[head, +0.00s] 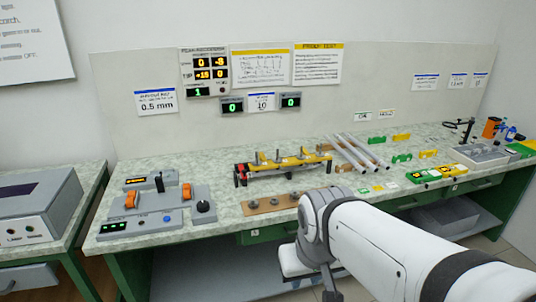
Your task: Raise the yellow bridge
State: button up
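The yellow bridge (288,162) is a long yellow bar across a dark fixture (272,174) in the middle of the bench. Whether a gap lies under the bar is too small to tell. My gripper (329,288) is low in front of the bench's front edge, below and apart from the bridge. Its fingers are mostly hidden or cut off by the picture's lower edge, so its opening does not show.
A brown plate (270,203) lies in front of the fixture. Grey rods (362,152) lie right of it. Green and yellow blocks (430,172) and a grey tray (480,155) are farther right.

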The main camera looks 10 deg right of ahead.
aim_at(266, 164)
jog(key=i, duration=0.85)
